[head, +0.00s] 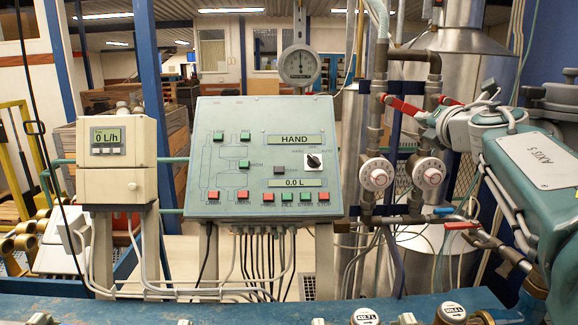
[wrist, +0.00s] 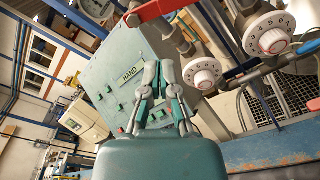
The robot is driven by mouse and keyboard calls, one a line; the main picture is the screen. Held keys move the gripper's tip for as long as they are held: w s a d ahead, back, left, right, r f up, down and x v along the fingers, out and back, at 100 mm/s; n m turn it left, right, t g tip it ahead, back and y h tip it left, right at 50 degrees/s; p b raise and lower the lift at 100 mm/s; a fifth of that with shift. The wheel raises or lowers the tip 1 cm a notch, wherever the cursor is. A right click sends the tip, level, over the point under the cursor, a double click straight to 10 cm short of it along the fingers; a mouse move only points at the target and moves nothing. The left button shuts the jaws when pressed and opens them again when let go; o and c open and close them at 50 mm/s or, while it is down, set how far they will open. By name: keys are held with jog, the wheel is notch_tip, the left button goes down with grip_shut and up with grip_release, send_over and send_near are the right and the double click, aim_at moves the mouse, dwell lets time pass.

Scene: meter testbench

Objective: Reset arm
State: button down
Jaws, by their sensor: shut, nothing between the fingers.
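My gripper (wrist: 158,68) shows in the middle of the wrist view, its two grey-and-teal fingers brought together with nothing between them. Behind it in that view is the sloped teal control panel (wrist: 112,90), seen tilted; I cannot tell the gap to it. In the head view my teal arm (head: 530,165), marked AXIS 5, is at the right, beside the pipes. The control panel (head: 228,168) stands in the middle there. It has a HAND display, a 0.0 L display, a black rotary switch (head: 314,161) and green and red buttons.
Red valve handles (head: 404,107) and two white dials (head: 376,179) (head: 429,173) on pipes are close to my arm. A beige meter box (head: 116,160) reading 0 L/h is at left. A round gauge (head: 299,66) stands behind the panel. A blue beam (head: 250,308) crosses the front.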

jog(key=s+a+f+m+g, duration=0.4)
jog(key=s+f+m, duration=0.5)
jog(key=s+f, duration=0.1)
jog(key=s+a+f+m+g, duration=0.3)
jog(key=s+a+f+m, duration=0.1)
jog(key=s+f+m, duration=0.5)
jog(key=s+a+f+m+g+h, duration=0.1)
jog(key=s+a+f+m+g, duration=0.3)
jog(key=s+f+m, duration=0.6)
notch_tip(320, 180, down, 3)
jog(key=shift+s+a+g, duration=0.3)
jog(key=shift+s+a, duration=0.25)
jog(key=shift+s, duration=0.35)
jog(key=c, duration=1.3)
grip_release()
jog(key=shift+c, duration=0.2)
